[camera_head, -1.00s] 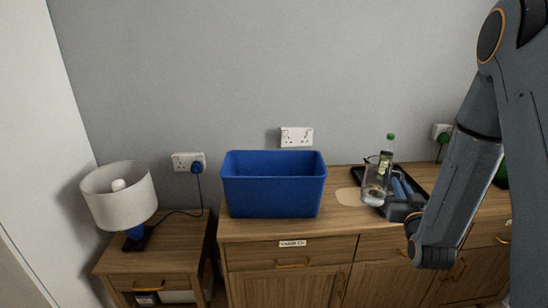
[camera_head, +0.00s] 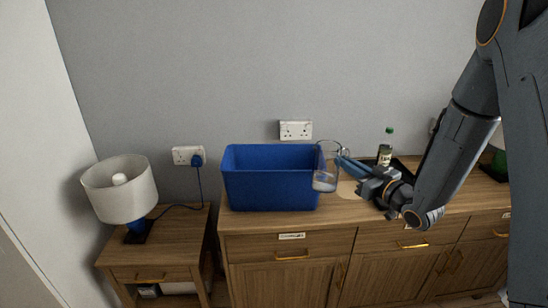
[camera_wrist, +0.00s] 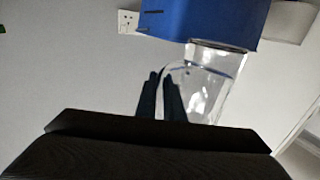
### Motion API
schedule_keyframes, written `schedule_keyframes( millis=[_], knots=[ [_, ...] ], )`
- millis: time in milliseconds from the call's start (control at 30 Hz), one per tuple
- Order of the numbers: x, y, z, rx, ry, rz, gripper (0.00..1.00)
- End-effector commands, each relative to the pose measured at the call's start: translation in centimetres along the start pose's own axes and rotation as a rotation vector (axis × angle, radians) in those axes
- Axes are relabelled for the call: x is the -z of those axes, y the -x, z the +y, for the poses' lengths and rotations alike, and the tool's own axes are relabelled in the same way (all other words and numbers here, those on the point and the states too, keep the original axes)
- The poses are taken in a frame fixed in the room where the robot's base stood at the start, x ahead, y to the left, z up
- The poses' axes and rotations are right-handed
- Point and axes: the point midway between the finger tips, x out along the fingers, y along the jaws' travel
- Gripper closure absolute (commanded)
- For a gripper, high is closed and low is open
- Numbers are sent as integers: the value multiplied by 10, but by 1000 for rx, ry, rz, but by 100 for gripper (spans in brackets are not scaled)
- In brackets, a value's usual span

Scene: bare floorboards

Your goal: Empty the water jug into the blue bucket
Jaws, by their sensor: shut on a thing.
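The blue bucket (camera_head: 270,184) is a rectangular open-topped tub on the wooden sideboard, left of my gripper in the head view. It also shows at the top of the wrist view (camera_wrist: 205,18). The water jug (camera_head: 326,176) is clear, with some water low inside it. It is upright or nearly so, just at the bucket's right end; whether it touches the bucket I cannot tell. My gripper (camera_head: 344,164) is shut on the jug's handle side. In the wrist view my two dark fingers (camera_wrist: 161,97) are at the jug (camera_wrist: 205,88).
A green-capped bottle (camera_head: 385,147) stands on a dark tray (camera_head: 406,163) behind my arm. A pale round mat (camera_head: 348,189) lies right of the bucket. A lamp (camera_head: 120,190) stands on a lower side table (camera_head: 172,236) at left. Sockets (camera_head: 295,130) are on the wall.

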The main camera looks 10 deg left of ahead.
Motion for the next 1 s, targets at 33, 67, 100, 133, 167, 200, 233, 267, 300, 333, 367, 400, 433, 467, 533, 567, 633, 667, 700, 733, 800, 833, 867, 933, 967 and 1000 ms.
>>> schedule_keyframes(
  millis=[33, 67, 100, 133, 167, 200, 233, 267, 300, 333, 367, 400, 433, 467, 533, 567, 633, 667, 700, 733, 800, 833, 867, 933, 967, 1000],
  knots=[
    [4, -14, -11, 70, 3, 5, 100],
    [5, -20, -18, 111, 5, 3, 100],
    [8, -30, -27, 168, 4, 4, 100],
    [9, -36, -34, 211, 4, 3, 100],
    [11, -44, -41, 253, 4, 4, 100],
    [13, -52, -50, 309, 4, 3, 100],
    [14, -59, -57, 349, 4, 2, 100],
    [15, -65, -64, 387, 3, 3, 100],
    [18, -73, -72, 437, 3, 2, 100],
    [19, -77, -76, 465, 2, 2, 100],
    [20, -82, -81, 493, 2, 3, 100],
    [21, -87, -87, 529, 1, 1, 100],
    [22, -91, -91, 555, 2, 0, 100],
    [22, -94, -93, 571, 1, 0, 100],
    [24, -101, -101, 614, 0, 1, 100],
    [25, -104, -104, 632, -1, 1, 100],
    [26, -109, -109, 669, -1, 0, 100],
    [27, -111, -111, 680, 0, 1, 100],
    [27, -114, -114, 697, 0, 1, 100],
    [28, -116, -116, 710, -1, 1, 100],
    [29, -121, -121, 739, -1, 1, 100],
    [29, -122, -123, 751, -1, 0, 100],
    [30, -124, -125, 763, -1, -1, 100],
    [30, -124, -124, 763, -2, -1, 100],
    [30, -124, -124, 763, -3, -1, 100],
    [30, -124, -124, 762, -3, -1, 100]
  ],
)
